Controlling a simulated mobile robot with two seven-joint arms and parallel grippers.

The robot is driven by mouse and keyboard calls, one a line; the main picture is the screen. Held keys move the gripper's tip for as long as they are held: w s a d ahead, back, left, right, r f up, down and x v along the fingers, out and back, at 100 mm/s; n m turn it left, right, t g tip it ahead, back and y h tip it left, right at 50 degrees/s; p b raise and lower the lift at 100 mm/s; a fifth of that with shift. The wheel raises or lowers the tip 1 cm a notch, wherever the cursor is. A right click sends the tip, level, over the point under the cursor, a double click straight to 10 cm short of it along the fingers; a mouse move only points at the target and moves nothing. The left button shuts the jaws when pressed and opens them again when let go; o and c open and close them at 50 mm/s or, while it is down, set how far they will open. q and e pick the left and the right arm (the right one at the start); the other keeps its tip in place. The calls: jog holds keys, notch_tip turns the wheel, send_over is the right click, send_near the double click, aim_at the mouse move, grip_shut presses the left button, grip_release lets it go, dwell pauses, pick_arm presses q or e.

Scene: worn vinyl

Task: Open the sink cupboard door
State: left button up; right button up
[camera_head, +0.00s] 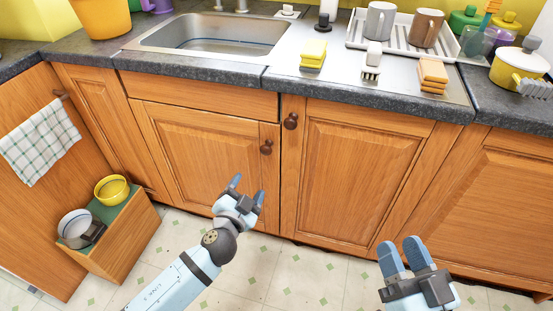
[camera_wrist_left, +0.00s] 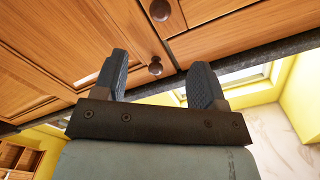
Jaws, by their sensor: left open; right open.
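The sink cupboard door (camera_head: 195,152) is a closed wooden panel door below the sink. Its round dark knob (camera_head: 266,147) sits near its upper right corner. My left gripper (camera_head: 249,189) is open and empty, below and left of this knob and apart from it in the head view. The left wrist view looks upside down: the sink door's knob (camera_wrist_left: 160,10) is at the top edge, and the neighbouring door's knob (camera_wrist_left: 155,69) shows between the open fingers (camera_wrist_left: 160,80). My right gripper (camera_head: 405,258) is open and empty at the lower right, in front of the right-hand cupboards.
The neighbouring door (camera_head: 355,170) is closed, with its own knob (camera_head: 290,121). At the left, a wooden box (camera_head: 125,243) with bowls stands on the floor, and a checked towel (camera_head: 40,142) hangs. The grey worktop edge (camera_head: 190,69) overhangs the doors. The floor before the sink door looks clear.

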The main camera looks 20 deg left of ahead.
aim_at(265, 152)
pick_arm(q)
jog(key=w, duration=0.5)
jog(key=w+b, duration=0.1)
jog(key=w, duration=0.4)
jog(key=w+b, duration=0.1)
jog(key=w, duration=0.3)
jog(key=shift+w+d+f, duration=0.1)
jog(key=shift+w+d, duration=0.2)
jog(key=shift+w, duration=0.1)
pick_arm(e)
jog(key=shift+w+a+f, duration=0.1)
jog(key=shift+w+f, duration=0.05)
jog(key=shift+f, duration=0.45)
jog(key=shift+w+f, duration=0.1)
jog(key=shift+f, duration=0.5)
